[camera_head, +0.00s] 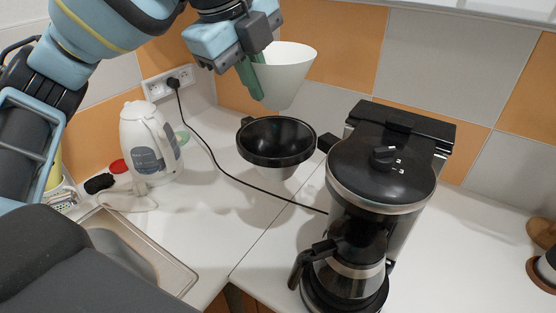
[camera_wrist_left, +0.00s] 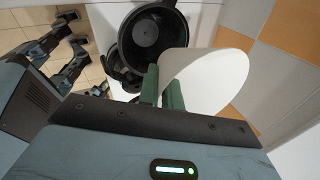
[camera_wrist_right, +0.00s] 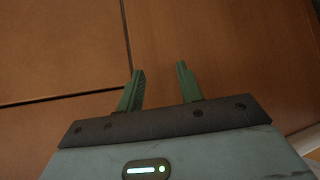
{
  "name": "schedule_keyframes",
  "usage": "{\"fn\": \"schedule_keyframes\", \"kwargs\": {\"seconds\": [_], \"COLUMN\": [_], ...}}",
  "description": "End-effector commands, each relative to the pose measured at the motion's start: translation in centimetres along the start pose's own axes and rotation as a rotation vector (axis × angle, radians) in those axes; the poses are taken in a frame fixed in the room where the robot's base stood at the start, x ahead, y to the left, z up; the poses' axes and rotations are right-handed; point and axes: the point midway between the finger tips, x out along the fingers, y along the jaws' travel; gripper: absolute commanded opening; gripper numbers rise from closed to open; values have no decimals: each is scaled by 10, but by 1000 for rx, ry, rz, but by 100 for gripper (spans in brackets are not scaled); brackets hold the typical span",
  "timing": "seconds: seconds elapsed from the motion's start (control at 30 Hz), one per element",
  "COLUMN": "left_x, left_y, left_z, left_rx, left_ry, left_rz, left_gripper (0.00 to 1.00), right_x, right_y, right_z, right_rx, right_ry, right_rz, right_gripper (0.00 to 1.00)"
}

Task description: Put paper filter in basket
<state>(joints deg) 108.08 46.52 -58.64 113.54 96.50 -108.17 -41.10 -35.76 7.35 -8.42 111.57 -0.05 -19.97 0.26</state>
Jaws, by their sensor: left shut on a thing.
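The white cone-shaped paper filter (camera_head: 288,76) is held in my left gripper (camera_head: 256,82), whose green fingers are shut on its left side. The filter hangs above and slightly behind the black round basket (camera_head: 277,141), apart from it. In the left wrist view, the filter (camera_wrist_left: 213,80) shows to the right of the fingers (camera_wrist_left: 162,92), and the basket (camera_wrist_left: 150,36) shows empty beyond them. The basket has a black rim and a pale lower part, with a handle toward the coffee maker. My right gripper (camera_wrist_right: 160,88) is open and empty, facing brown wooden panels.
A black and steel coffee maker (camera_head: 382,175) with a glass jug (camera_head: 347,268) stands right of the basket. A white kettle (camera_head: 150,143) stands left. A black cord (camera_head: 232,180) crosses the white counter (camera_head: 222,226). A sink (camera_head: 130,250) is at front left.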

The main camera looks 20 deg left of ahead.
Motion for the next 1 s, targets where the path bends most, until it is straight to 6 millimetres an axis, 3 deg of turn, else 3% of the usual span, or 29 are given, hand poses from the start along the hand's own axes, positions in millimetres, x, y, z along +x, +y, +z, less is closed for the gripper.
{"fn": "schedule_keyframes", "kwargs": {"seconds": [0.33, 0.67, 1.0], "left_x": [48, 60, 92], "left_y": [20, 24, 38], "left_z": [1, 0, 0], "left_rx": [-1, -1, -1], "left_ry": [-1, -1, -1], "left_rz": [2, 0, 0], "left_gripper": [0, 0, 0], "right_x": [1, 2, 2], "right_y": [0, 0, 0], "right_z": [-4, -6, -8], "right_rx": [-1, -1, -1], "right_ry": [7, 11, 15], "right_rz": [0, 0, 1], "right_gripper": [36, 36, 36]}}
